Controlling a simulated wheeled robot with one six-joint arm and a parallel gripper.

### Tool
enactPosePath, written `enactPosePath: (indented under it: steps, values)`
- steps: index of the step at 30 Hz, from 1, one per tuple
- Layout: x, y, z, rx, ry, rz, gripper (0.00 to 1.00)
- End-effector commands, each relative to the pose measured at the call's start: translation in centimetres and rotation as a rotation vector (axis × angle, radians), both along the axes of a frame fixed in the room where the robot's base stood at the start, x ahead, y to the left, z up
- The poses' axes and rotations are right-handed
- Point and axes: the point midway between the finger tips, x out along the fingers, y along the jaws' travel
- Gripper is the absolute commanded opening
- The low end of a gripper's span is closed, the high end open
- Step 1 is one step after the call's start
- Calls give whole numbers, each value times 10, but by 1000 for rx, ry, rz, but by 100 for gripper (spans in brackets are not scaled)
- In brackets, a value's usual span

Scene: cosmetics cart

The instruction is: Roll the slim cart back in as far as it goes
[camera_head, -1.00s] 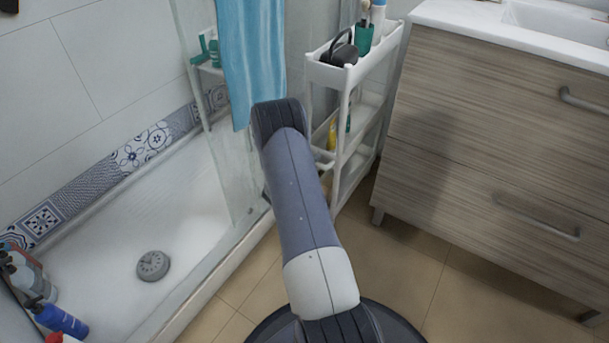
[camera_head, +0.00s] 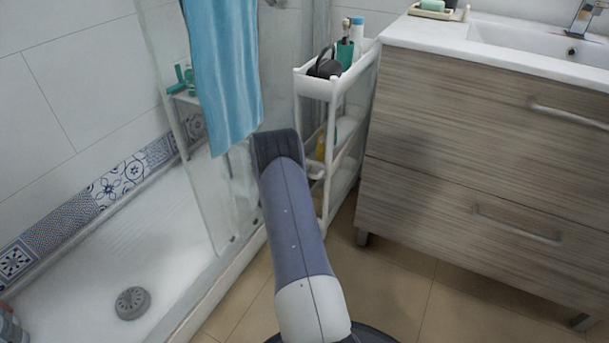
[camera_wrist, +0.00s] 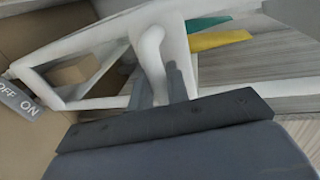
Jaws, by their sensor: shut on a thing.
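The slim white cart (camera_head: 315,88) stands upright between the shower glass and the wooden vanity. Its near end sticks out past the vanity's front, and part of its side shows. Its top tray holds a dark round item with a handle (camera_head: 325,65), a green cup (camera_head: 345,53) and a white bottle with a blue cap. In the wrist view, my gripper (camera_wrist: 160,88) is shut on the cart's white handle (camera_wrist: 152,55), which passes between the fingers. In the head view, my arm hides the fingers and part of the cart's lower front.
The vanity (camera_head: 460,150) stands close on the cart's right. The shower glass (camera_head: 195,170) and a hanging blue towel (camera_head: 222,75) are on its left. Tiled floor (camera_head: 395,290) is clear in front of the vanity.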

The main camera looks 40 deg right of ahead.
Motion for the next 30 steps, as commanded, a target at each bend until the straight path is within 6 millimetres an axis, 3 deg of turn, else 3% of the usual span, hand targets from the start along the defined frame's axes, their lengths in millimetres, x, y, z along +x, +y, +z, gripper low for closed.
enactPosePath:
  steps: [3,4,10,20,30]
  values:
    - [1,-5,6,-10,-10,-5,0]
    - [1,-5,6,-10,-10,-5,18]
    - [0,-4,5,-8,-9,-5,34]
    - [0,1,7,-8,-9,-2,35]
    - [-21,59,20,-1,-2,1,35]
